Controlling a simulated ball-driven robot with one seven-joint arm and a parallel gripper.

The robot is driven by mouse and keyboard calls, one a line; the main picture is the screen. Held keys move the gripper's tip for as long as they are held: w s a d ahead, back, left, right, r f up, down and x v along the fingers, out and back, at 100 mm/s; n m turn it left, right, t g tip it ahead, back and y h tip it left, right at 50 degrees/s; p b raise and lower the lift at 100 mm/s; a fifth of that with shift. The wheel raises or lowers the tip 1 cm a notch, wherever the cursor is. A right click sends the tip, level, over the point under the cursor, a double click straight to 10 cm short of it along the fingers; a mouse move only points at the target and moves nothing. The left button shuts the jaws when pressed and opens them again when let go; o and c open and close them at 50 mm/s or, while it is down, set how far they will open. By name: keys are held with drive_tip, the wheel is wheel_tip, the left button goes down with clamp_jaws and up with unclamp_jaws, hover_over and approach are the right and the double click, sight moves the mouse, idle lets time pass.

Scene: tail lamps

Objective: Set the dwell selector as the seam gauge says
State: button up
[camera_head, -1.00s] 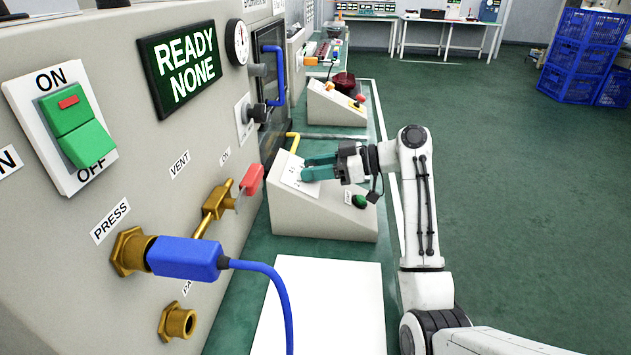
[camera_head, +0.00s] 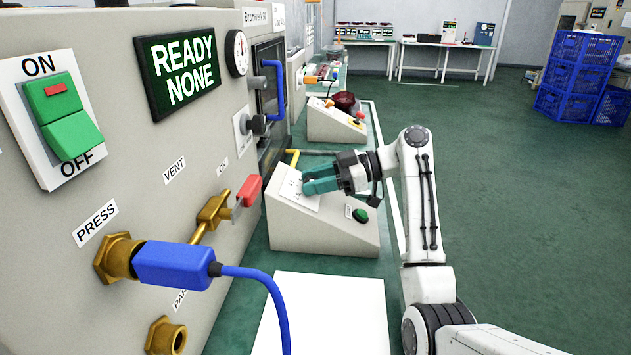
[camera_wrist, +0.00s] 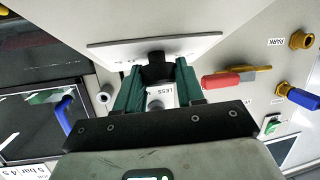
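My gripper (camera_head: 308,186) is at the white plate (camera_head: 291,193) on top of a sloped console (camera_head: 318,228). In the wrist view its teal fingers (camera_wrist: 157,85) stand on both sides of a black knob (camera_wrist: 157,68), perhaps the dwell selector, on the plate (camera_wrist: 110,50). The knob fills most of the gap; I cannot tell whether the fingers press on it. The head view hides the knob, and the plate's marks are unreadable. A round dial gauge (camera_head: 238,53), possibly the seam gauge, is on the wall panel; its reading is too small. A sign (camera_wrist: 18,172) reads "5 bar 4 s".
A green button (camera_head: 360,215) is on the console's right. A red-handled valve (camera_head: 247,190) and a blue plug with a cable (camera_head: 175,265) stick out from the panel. A display (camera_head: 180,69) reads "READY NONE". Another console (camera_head: 332,125) stands behind.

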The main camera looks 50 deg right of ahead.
drive_tip(key=o, duration=0.4)
drive_tip(key=shift+o, duration=0.2)
drive_tip(key=v, duration=1)
drive_tip(key=shift+s+d, duration=0.2)
drive_tip(key=shift+d, duration=0.05)
